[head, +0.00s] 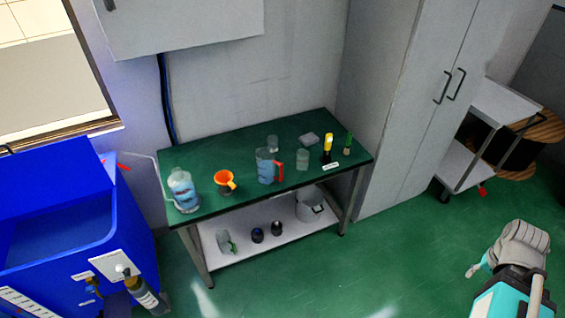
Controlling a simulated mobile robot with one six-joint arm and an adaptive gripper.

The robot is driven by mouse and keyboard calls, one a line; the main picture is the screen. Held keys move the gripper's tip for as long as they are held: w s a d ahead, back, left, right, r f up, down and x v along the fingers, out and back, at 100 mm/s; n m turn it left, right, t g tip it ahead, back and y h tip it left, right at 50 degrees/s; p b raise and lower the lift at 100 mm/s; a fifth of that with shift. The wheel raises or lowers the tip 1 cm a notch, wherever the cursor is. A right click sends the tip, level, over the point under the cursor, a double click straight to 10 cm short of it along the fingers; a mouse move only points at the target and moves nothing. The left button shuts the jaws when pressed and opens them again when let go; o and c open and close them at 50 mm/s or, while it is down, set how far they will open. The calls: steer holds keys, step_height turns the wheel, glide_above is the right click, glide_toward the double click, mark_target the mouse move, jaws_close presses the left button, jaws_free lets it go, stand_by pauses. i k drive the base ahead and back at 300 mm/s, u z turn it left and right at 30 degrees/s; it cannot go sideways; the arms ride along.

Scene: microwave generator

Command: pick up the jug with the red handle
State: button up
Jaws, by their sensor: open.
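The jug with the red handle (265,166) stands upright on the green top of a workbench (237,199), near its middle. It is clear with bluish markings, and its red handle is on its right side. Part of my own arm shows at the lower right, well away from the bench. I cannot make out my gripper's fingers there. Nothing hides the front of the jug.
An orange funnel (225,180) and a large clear bottle (182,190) stand left of the jug. A clear beaker (303,160) and a yellow-topped bottle (327,149) stand to its right. A blue tub (60,225) and grey cabinet (415,110) flank the bench. Green floor in front is clear.

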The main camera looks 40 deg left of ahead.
mark_target(270, 169)
steer(key=i, duration=0.9)
steer(key=u, duration=1.55)
